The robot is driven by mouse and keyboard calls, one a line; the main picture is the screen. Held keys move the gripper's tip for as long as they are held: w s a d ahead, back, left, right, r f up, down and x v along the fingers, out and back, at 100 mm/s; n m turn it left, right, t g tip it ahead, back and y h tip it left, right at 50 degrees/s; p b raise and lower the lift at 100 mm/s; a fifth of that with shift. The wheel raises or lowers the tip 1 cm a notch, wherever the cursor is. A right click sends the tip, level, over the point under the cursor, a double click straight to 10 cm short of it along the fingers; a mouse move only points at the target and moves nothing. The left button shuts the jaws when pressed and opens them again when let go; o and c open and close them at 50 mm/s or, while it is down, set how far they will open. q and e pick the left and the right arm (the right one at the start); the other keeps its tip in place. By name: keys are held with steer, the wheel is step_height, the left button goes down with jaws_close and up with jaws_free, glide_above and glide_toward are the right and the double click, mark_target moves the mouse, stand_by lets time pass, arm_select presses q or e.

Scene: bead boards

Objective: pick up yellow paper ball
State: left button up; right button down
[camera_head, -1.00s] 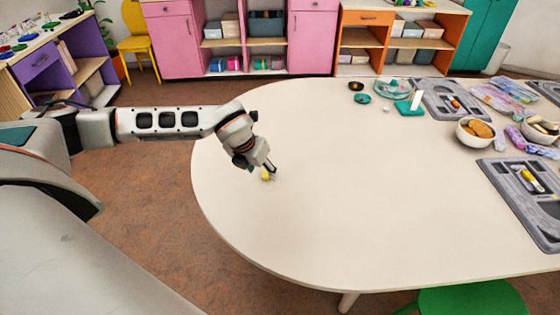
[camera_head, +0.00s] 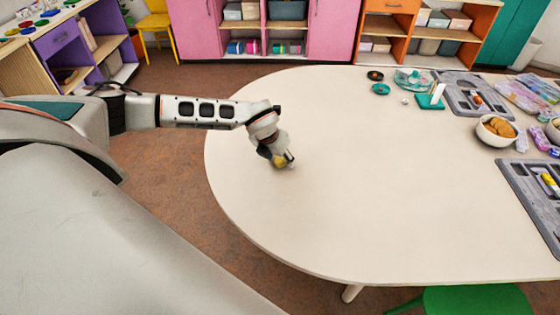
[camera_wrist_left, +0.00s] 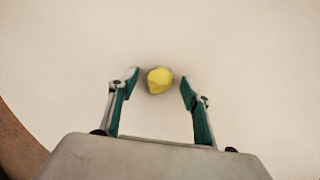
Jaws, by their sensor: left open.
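A crumpled yellow paper ball (camera_wrist_left: 160,80) lies on the pale table. In the left wrist view it sits between the fingertips of my left gripper (camera_wrist_left: 159,86), with a gap on each side, a little closer to the left finger. The fingers are spread open, with green inner pads. In the head view the ball (camera_head: 280,161) shows partly behind my left gripper (camera_head: 286,163), which points down at the table near its left end. My right gripper is in neither view.
The table (camera_head: 370,200) is bare around the ball. At the right are a white bowl of brown pieces (camera_head: 496,130), grey trays (camera_head: 533,205), a teal stand (camera_head: 431,100) and small teal items (camera_head: 381,89). A green stool (camera_head: 475,300) stands by the front edge.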

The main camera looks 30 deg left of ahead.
arm_select(q)
steer(key=c, duration=0.7)
steer(key=shift+c, duration=0.2)
